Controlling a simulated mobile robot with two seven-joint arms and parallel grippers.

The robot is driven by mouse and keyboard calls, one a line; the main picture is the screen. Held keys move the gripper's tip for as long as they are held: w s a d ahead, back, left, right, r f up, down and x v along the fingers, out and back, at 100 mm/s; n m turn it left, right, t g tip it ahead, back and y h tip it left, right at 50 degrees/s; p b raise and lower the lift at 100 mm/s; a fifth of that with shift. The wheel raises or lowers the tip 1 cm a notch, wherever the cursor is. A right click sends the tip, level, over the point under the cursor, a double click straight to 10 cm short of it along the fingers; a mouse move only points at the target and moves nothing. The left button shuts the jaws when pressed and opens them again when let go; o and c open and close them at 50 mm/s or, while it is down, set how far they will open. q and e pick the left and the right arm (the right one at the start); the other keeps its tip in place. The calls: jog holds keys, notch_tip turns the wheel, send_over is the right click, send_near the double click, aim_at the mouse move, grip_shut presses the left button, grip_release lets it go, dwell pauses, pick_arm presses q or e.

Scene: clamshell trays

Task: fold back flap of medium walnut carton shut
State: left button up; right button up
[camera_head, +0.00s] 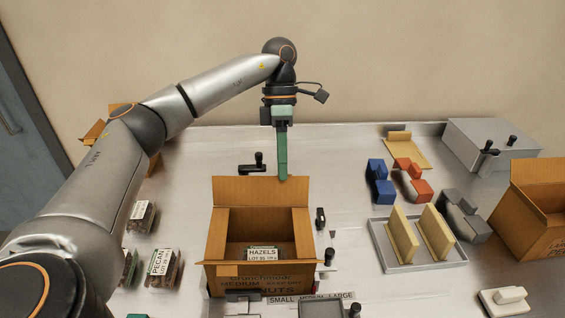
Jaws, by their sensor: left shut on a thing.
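The medium walnut carton (262,282) stands open in the middle of the table, with printed lettering on its front. Its back flap (245,190) stands up along the rear edge. A clear pack labelled HAZELS (262,253) shows inside. My left gripper (283,177) reaches down from behind, its green fingers shut on the top edge of the back flap, right of its middle. The fingertips' exact grip is too small to see clearly. My right gripper is out of view.
Clear nut packs (162,268) lie left of the carton. Black-handled clamps stand close behind it and at its right. A grey tray (386,262) with yellow upright pieces, blue (379,183) and orange blocks, and another carton (533,212) are at the right.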

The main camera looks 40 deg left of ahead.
aim_at(284, 196)
pick_arm(q)
grip_shut()
jog(key=shift+s+d+r+t, duration=0.1)
jog(key=shift+s+t, duration=0.05)
jog(key=shift+t, duration=0.15)
dwell(0.5)
jog(key=shift+s+d+r+t+y+b, duration=0.2)
jog(key=shift+s+d+t+y+b, duration=0.35)
jog(key=shift+t+y+b, duration=0.2)
jog(key=shift+s+d+r+t+y+b, duration=0.1)
jog(key=shift+s+d+t+y+b, duration=0.45)
jog(key=shift+t+y+b, duration=0.25)
jog(key=shift+s+d+t+y+b, duration=0.25)
jog(key=shift+s+t+b, duration=0.1)
jog(key=shift+t+b, duration=0.15)
jog(key=shift+s+d+r+t+y+b, duration=0.15)
jog(key=shift+s+d+t+y+b, duration=0.15)
jog(key=shift+s+t+y+b, duration=0.15)
jog(key=shift+w, duration=0.1)
